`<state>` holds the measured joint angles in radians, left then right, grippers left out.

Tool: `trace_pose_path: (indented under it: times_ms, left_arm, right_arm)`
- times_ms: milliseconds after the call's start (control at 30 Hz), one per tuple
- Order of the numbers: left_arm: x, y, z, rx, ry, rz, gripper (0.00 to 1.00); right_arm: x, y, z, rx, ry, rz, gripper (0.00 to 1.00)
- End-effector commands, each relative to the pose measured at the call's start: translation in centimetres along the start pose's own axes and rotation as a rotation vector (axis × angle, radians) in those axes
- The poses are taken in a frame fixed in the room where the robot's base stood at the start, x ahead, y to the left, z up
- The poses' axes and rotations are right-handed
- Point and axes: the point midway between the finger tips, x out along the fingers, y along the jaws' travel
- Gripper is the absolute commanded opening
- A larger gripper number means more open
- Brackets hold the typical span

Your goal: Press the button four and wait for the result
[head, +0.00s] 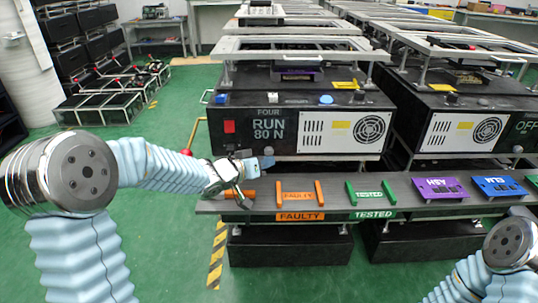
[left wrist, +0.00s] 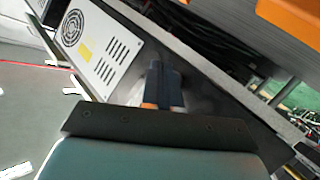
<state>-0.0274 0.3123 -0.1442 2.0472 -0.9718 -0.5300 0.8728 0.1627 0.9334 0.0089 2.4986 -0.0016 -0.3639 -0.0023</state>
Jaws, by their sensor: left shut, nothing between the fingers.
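The machine labelled FOUR (head: 268,112) stands ahead, a black box reading RUN 80 N. My left gripper (head: 250,168) is low in front of the machine's left part, by the shelf edge, below the red square. Its fingers (left wrist: 163,88) are together and empty in the left wrist view, near the machine's white vent panel (left wrist: 95,50). My right gripper is outside the view.
A grey shelf (head: 335,202) runs along the front with orange FAULTY (head: 298,196) and green TESTED (head: 369,193) markers. Purple ASH (head: 441,188) and blue ELM (head: 499,186) blocks lie on its right. A second machine reading OFF (head: 452,126) stands at the right. Green floor is open at the left.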

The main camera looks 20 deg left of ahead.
Motion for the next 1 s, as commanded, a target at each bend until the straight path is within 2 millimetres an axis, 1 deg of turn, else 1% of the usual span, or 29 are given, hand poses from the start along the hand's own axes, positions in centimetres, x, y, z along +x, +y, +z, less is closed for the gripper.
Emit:
trace_pose_path:
  times_ms: [267, 500, 733, 1000]
  left_arm:
    - [-0.3, 0.2, 0.3, -0.001, 0.001, 0.001, 0.0]
    - [-2.0, 1.4, 1.6, -0.001, 0.001, 0.002, 0.0]
    - [-3.3, 2.4, 2.5, -0.002, 0.001, 0.0, 0.0]
    - [-3.5, 2.6, 2.5, -0.001, 0.0, 0.0, 0.0]
  right_arm:
    - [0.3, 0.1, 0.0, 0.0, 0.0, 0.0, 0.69]
    - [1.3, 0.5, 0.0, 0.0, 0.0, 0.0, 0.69]
    - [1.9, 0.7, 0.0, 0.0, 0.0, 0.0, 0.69]
    - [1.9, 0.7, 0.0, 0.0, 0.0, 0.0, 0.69]
